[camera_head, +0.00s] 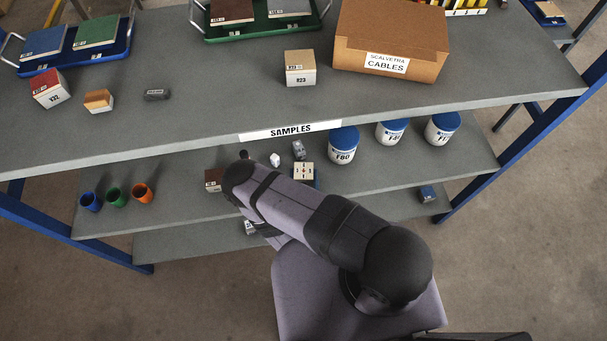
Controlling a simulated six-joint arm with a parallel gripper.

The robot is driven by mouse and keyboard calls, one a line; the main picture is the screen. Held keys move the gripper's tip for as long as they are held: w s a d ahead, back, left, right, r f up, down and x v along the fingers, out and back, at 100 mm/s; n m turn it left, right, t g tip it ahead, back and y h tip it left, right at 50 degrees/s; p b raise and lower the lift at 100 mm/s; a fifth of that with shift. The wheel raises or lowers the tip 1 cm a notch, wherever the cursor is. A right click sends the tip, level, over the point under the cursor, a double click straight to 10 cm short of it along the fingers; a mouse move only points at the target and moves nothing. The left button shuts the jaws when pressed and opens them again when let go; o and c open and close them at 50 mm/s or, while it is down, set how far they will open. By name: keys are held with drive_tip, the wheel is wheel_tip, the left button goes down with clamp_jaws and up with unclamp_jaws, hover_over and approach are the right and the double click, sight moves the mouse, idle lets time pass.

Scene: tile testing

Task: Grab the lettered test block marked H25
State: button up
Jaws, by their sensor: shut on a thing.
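I cannot read the mark H25 on any block. A block with a tan top and white labelled sides (300,69) stands on the top shelf; its label looks like R23. A red-topped white block (50,89), apparently marked Y32, sits tilted at the left. A brown-red block (213,180) with an unreadable label is on the middle shelf, left of my arm. My arm reaches over the middle shelf, and my gripper is hidden behind its dark links. What the gripper holds cannot be seen.
A cardboard cables box (390,40) stands on the top shelf (200,100). Blue-lidded tubs (343,145) line the middle shelf's right. Green, blue and orange cups (117,196) stand at its left. A pale block (304,171) and small pieces lie close to my arm.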

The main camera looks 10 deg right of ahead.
sight(304, 176)
drive_tip(key=shift+r, duration=0.1)
drive_tip(key=shift+r, duration=4.95)
